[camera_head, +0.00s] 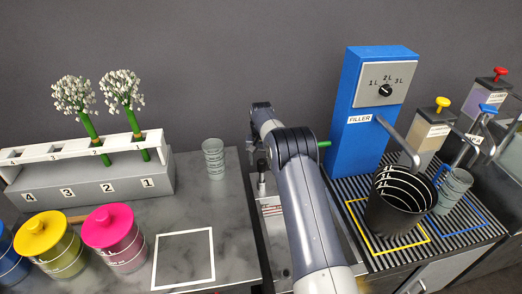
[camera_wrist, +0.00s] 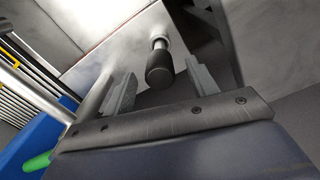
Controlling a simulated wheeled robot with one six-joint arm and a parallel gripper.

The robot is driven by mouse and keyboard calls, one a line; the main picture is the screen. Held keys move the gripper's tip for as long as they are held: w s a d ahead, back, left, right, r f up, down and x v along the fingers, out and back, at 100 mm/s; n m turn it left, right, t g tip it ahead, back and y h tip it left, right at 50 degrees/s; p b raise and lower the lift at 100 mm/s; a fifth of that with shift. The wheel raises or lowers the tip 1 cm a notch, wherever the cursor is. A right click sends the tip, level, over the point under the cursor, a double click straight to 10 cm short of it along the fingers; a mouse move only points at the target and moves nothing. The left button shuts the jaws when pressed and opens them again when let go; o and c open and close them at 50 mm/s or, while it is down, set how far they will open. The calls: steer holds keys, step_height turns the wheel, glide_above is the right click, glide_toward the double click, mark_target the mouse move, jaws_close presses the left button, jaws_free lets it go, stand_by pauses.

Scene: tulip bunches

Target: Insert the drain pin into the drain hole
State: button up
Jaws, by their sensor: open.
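The drain pin seems to be the piece with a black rounded knob (camera_wrist: 160,70) and a pale metal stem in the wrist view. In the head view a small upright pin (camera_head: 262,185), apparently the same one, stands by the grey basin left of my arm. My gripper (camera_wrist: 162,76) is open in the wrist view, one finger on each side of the knob. The knob shows between the fingertips, with visible gaps on both sides. In the head view my arm mostly hides the gripper. I cannot make out the drain hole in either view.
A blue filler (camera_head: 372,110) stands right of my arm. A black bucket (camera_head: 395,215) sits on the striped grate. A stack of clear cups (camera_head: 214,160), pink (camera_head: 113,235) and yellow (camera_head: 45,240) jars and a flower rack (camera_head: 95,185) stand left. A white-outlined square (camera_head: 184,260) is empty.

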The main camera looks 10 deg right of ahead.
mark_target(262, 167)
steer(key=shift+f, duration=1.9)
steer(key=shift+c, duration=0.2)
jaws_close()
steer(key=shift+r, duration=0.45)
steer(key=shift+r+p, duration=1.15)
steer(key=shift+r, duration=1.05)
steer(key=shift+r, duration=0.1)
steer(key=shift+r+p, duration=1.1)
steer(key=shift+r, duration=0.85)
